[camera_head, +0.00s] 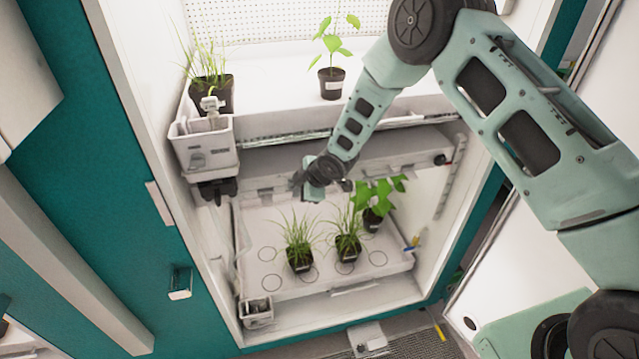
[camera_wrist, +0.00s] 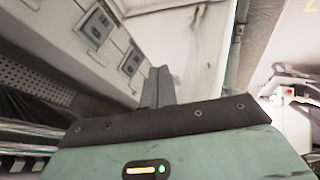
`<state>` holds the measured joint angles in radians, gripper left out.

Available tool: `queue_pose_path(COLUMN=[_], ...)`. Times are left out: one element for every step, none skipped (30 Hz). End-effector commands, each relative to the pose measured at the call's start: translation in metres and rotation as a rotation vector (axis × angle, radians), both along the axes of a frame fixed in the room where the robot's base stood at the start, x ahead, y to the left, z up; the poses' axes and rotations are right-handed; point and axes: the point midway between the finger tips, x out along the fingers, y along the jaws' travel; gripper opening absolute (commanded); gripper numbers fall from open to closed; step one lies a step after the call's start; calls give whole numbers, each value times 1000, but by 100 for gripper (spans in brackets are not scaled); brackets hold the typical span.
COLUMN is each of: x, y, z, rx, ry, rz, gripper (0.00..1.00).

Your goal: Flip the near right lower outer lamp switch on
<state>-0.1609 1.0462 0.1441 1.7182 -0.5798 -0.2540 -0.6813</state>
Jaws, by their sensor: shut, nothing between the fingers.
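My gripper (camera_head: 298,182) is in front of the lower shelf bay, just under the lamp housing (camera_head: 385,150) in the head view. In the wrist view its two dark fingers (camera_wrist: 158,86) are together, with nothing between them. That view shows two grey switch plates on a pale panel: one at upper left (camera_wrist: 97,25) and one closer to the fingertips (camera_wrist: 131,62). The fingertips look close to the second plate; I cannot tell whether they touch. The switches are too small to read in the head view, and I cannot tell whether they are on or off.
Below my gripper, a white tray (camera_head: 265,280) holds two grassy pots (camera_head: 299,258) (camera_head: 347,247) and a leafy pot (camera_head: 374,218). The upper shelf holds potted plants (camera_head: 331,82) and a white box (camera_head: 205,152) at its left corner. An open door (camera_head: 545,260) stands at right.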

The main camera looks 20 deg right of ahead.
Motion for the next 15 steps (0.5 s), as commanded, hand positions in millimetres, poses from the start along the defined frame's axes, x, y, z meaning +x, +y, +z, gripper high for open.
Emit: queue_pose_path(x=[-1, -2, -3, -4, -5, -7, -8, -10, -11, -13, -14, -16, -18, -20, -23], y=[0, -1, -3, -4, -5, -6, -6, -8, -9, -10, -12, -14, -15, -17, -19], z=[1, 3, 6, 8, 10, 13, 15, 17, 20, 23, 25, 30, 33, 36, 41], rx=[0, 0, 0, 0, 0, 0, 0, -1, -1, 0, -1, -1, 0, 0, 0], ry=[-1, -1, -1, -1, -1, -1, -1, 0, -2, -1, -1, -2, -1, -2, -2], rz=[0, 0, 0, 0, 0, 0, 0, 0, 1, 0, 0, -1, -2, -1, -1], gripper=[0, 0, 0, 0, 0, 0, 0, 0, 0, 0, 0, 0, 0, 0, 0])
